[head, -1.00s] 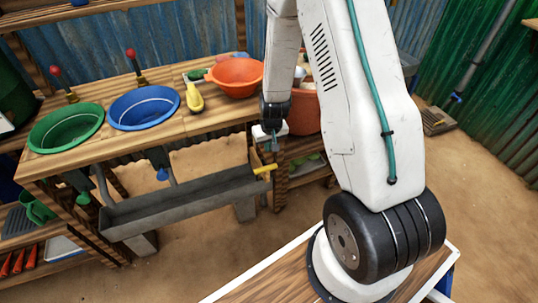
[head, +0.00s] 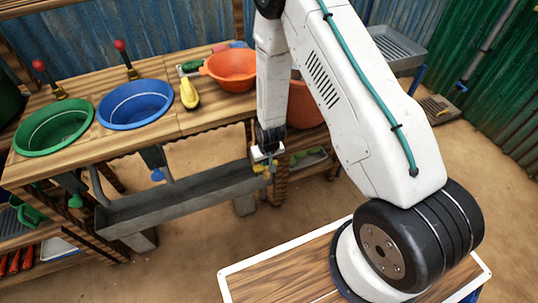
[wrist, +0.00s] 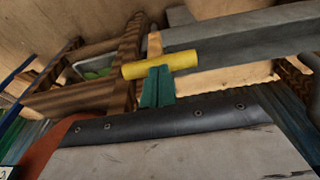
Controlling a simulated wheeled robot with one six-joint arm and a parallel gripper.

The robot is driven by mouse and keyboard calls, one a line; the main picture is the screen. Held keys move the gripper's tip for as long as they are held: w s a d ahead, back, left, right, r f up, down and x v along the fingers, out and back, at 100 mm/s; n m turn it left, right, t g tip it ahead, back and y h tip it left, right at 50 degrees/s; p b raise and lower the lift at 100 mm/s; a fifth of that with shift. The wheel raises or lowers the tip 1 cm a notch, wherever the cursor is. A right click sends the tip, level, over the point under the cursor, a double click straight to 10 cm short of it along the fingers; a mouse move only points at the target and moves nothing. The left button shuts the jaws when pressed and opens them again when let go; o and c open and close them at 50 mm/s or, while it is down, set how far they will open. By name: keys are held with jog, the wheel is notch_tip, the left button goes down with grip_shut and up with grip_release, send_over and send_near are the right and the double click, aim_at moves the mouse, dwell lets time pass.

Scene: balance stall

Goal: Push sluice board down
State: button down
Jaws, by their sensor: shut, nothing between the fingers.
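The sluice board shows as a short yellow grip bar (head: 260,168) at the right end of the grey trough (head: 178,203). Its lower part is hidden in the head view. My gripper (head: 266,162) is shut and empty, pointing down right at the bar and partly covering it. In the wrist view the closed teal fingers (wrist: 158,82) reach the near edge of the yellow bar (wrist: 162,65). I cannot tell whether they touch it or sit just above it. The trough (wrist: 235,40) runs off to the right there.
A wooden counter (head: 190,121) stands behind the trough, with a green basin (head: 52,128), a blue basin (head: 135,106) and an orange bowl (head: 232,70). A wooden post stands close beside my gripper. The dirt floor in front of the trough is clear.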

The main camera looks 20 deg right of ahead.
aim_at(266, 172)
jog(key=shift+f, duration=0.2)
notch_tip(266, 172, down, 7)
jog(key=shift+f, duration=0.2)
jog(key=shift+s+f, duration=0.15)
jog(key=shift+f, duration=0.3)
jog(key=shift+r, duration=0.5)
notch_tip(266, 172, up, 13)
jog(key=s, duration=0.2)
jog(key=shift+s+r, duration=0.15)
jog(key=shift+s, duration=0.05)
